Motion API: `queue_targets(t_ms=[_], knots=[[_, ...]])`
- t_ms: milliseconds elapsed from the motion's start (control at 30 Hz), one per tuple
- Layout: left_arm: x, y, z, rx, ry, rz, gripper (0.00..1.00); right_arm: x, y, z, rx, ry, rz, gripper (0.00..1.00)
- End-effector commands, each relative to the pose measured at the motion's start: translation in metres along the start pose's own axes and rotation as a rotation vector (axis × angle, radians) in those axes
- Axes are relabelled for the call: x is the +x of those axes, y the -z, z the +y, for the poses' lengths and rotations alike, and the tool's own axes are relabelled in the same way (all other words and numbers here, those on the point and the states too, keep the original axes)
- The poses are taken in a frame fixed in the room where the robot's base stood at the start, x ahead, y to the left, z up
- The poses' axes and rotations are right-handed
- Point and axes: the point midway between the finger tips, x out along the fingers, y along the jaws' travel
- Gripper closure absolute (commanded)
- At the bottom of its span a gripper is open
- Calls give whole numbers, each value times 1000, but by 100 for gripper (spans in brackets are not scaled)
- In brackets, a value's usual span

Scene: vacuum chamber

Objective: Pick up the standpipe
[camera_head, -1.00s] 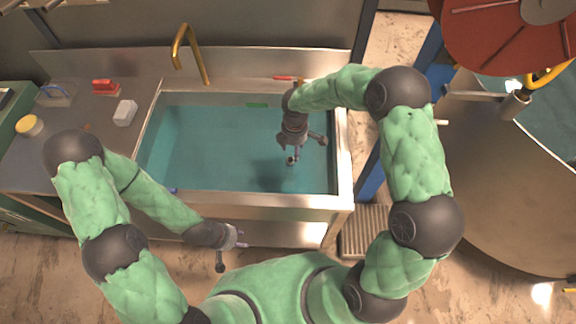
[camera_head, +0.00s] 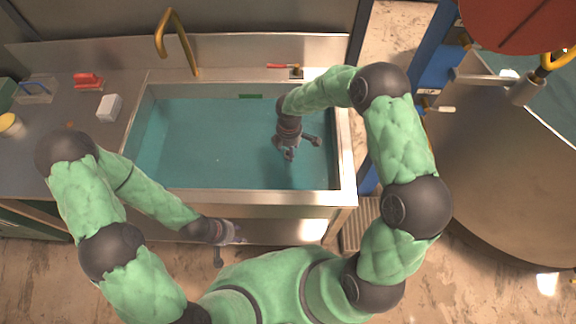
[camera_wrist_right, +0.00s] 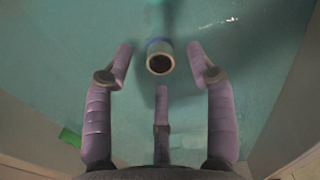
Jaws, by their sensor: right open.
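The standpipe (camera_wrist_right: 159,56) shows in the right wrist view as a short pipe with a pale round rim, a dark opening and a bluish band. It stands in the teal sink basin (camera_head: 200,140), just beyond and between my right gripper's fingertips, apparently not touching them. In the head view I cannot make it out; my right gripper and arm may hide it. My right gripper (camera_head: 296,148) is open and empty, pointing down into the right part of the basin. My left gripper (camera_head: 226,234) is in front of the sink; its fingers are too unclear to read.
A brass faucet (camera_head: 174,38) rises behind the sink. A green piece (camera_head: 250,97) lies by the basin's back wall. The left counter holds a white block (camera_head: 109,107) and a red item (camera_head: 88,81). A large metal vessel (camera_head: 490,170) stands at right.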

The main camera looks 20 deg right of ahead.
Motion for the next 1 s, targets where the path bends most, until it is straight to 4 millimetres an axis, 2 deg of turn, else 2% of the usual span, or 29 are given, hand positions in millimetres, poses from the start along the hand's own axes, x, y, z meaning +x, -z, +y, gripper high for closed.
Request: queue_targets(t_ms=[167, 433, 700, 733, 767, 900, 933, 1000], knots=[[3, 0, -1, 0, 0, 0, 60, 12, 1, 0, 0, 1, 0, 44], [12, 0, -4, 0, 0, 0, 60, 48, 3, 2, 1, 1, 0, 44], [12, 0, -4, 0, 0, 0, 60, 53, 3, 2, 1, -1, 1, 44], [12, 0, -4, 0, 0, 0, 60, 53, 3, 2, 1, -1, 1, 47], [12, 0, -4, 0, 0, 0, 60, 53, 3, 2, 0, -1, 1, 55], [12, 0, -4, 0, 0, 0, 60, 53, 3, 2, 0, -1, 1, 95], [12, 0, -4, 0, 0, 0, 60, 53, 3, 2, 0, -1, 1, 100], [12, 0, -4, 0, 0, 0, 60, 53, 3, 2, 0, -1, 1, 100]])
